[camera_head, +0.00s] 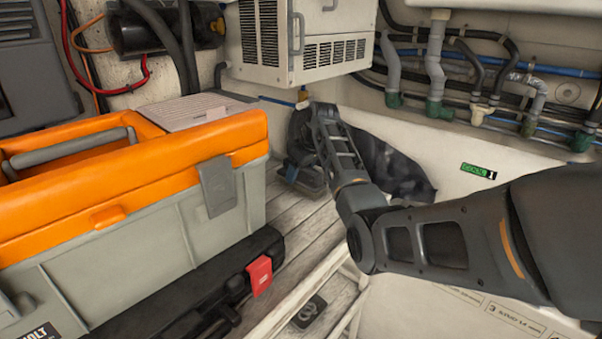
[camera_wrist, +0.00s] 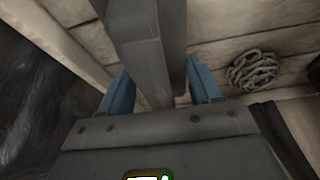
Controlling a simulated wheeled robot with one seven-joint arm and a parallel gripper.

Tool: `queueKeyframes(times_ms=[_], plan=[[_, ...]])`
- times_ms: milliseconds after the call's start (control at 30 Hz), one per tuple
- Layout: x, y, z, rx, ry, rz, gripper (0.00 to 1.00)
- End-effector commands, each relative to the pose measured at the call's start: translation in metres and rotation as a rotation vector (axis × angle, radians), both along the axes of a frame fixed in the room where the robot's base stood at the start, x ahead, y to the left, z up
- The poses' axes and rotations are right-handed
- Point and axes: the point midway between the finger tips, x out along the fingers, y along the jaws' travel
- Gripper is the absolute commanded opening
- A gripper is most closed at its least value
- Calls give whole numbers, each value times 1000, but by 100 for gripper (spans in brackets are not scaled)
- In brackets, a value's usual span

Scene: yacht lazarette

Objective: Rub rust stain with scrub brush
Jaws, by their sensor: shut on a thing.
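My gripper (camera_head: 305,178) is low over the plank floor, between the orange toolbox and the white wall. In the wrist view my gripper (camera_wrist: 161,90) has its blue fingers on either side of a long grey handle (camera_wrist: 150,45), and it is shut on it. I take this to be the scrub brush's handle; its bristles are hidden. In the head view my own arm covers much of the spot around the gripper. I cannot make out a rust stain in either view.
A grey toolbox with an orange top (camera_head: 215,140) fills the left. A white louvred unit (camera_head: 300,45) is behind the gripper. A dark bag (camera_head: 400,165) lies against the wall, under pipes and hoses (camera_head: 480,75). A coiled rope or chain (camera_wrist: 254,71) shows in the wrist view.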

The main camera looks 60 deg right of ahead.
Motion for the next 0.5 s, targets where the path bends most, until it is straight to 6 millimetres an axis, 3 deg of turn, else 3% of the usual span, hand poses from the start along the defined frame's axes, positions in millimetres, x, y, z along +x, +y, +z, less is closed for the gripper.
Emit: queueKeyframes(times_ms=[500], plan=[[0,0,36,-1,-1,1,23]])
